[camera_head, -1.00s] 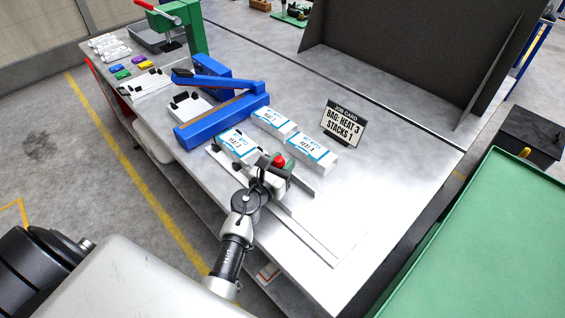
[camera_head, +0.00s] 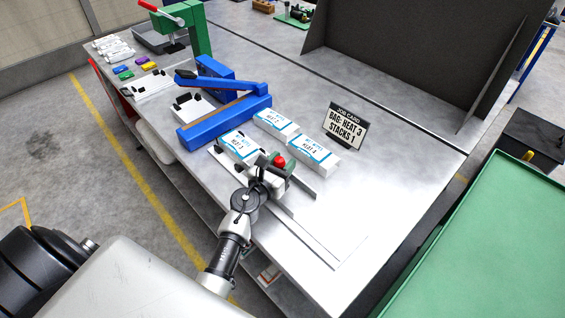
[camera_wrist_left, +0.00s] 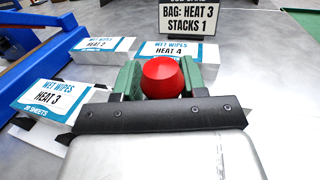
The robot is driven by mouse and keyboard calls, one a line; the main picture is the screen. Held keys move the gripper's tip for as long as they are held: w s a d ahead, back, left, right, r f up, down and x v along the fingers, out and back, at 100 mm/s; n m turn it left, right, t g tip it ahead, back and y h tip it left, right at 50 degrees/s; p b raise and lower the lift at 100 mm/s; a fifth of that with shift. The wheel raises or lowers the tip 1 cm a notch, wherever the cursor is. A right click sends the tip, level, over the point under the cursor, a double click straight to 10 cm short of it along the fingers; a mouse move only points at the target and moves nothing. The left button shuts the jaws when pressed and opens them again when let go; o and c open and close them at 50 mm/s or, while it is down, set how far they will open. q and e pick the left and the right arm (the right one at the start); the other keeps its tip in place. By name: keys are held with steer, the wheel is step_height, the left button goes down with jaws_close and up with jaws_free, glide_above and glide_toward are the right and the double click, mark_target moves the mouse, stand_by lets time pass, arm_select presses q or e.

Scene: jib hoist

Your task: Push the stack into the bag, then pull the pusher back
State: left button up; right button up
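My left gripper (camera_head: 270,172) is at the knob. In the left wrist view the green fingers (camera_wrist_left: 160,80) stand close on both sides of the red knob (camera_wrist_left: 162,78) and appear shut on it. The HEAT 3 wet-wipes stack (camera_head: 240,145) lies in the guide just ahead of the pusher; it shows at left in the wrist view (camera_wrist_left: 50,98). Beyond it, at the blue sealer (camera_head: 225,122), lies a white sheet, perhaps the bag (camera_head: 190,107); its mouth is not clear. My right gripper is out of view.
HEAT 2 (camera_head: 275,120) and HEAT 4 (camera_head: 314,155) packs lie beside the guide. The job card (camera_head: 346,126) stands behind them, reading bag HEAT 3, stacks 1. A green press (camera_head: 192,30) is at the far end. The bench right of the guide is bare.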

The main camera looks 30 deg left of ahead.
arm_select(q)
steer(key=s, duration=0.3)
steer(key=s+b, duration=0.1)
steer(key=s, duration=0.6)
steer(key=shift+s+a+f, duration=0.1)
steer(key=shift+a, duration=0.3)
steer(key=shift+s, duration=0.35)
